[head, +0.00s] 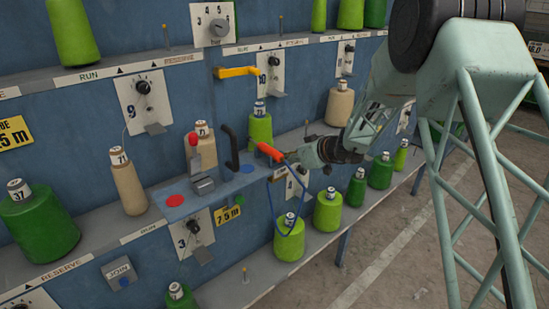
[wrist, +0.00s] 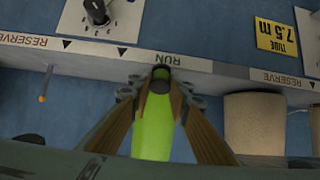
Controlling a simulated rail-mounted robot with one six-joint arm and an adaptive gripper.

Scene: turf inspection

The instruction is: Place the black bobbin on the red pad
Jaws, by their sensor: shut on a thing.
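The red pad (head: 174,200) is a flat red disc on the small blue ledge left of centre in the head view. My gripper (head: 306,156) is to the right of the pad, above the shelf edge and apart from the pad. In the wrist view my gripper (wrist: 161,84) has its two brown fingers closed in around a small dark cylinder, which I take to be the black bobbin (wrist: 161,75). A bright green cone shows between the fingers below it. In the head view the bobbin cannot be made out. The red pad does not show in the wrist view.
A blue disc (head: 246,168), a grey block (head: 202,186) and a black handle (head: 231,150) are by the ledge. An orange-handled tool (head: 270,152) with a blue loop hangs near my gripper. A beige cone (head: 128,182) stands left of the pad; several green cones stand right.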

